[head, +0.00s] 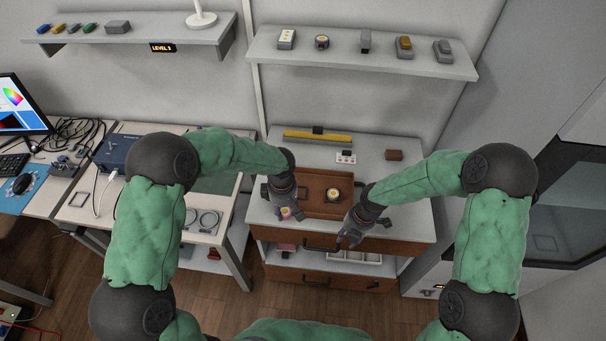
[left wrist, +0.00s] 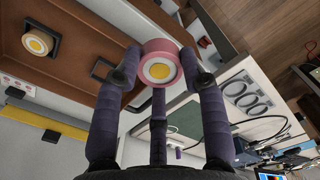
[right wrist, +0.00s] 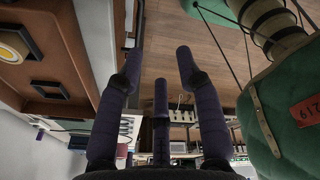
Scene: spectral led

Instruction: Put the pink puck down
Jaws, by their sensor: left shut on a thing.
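The pink puck (left wrist: 159,66) is a short pink cylinder with a white and yellow face. My left gripper (left wrist: 162,72) is shut on it, with fingers on both sides. In the head view the puck (head: 286,212) shows at the tip of my left gripper (head: 284,205), by the left edge of the brown tray (head: 312,210). I cannot tell whether the puck touches a surface. My right gripper (head: 350,232) is at the tray's front right, over the counter's front edge. In the right wrist view its fingers (right wrist: 158,65) are spread apart with nothing between them.
The counter's right part (head: 410,190) is mostly clear. A shelf (head: 360,60) hangs above.

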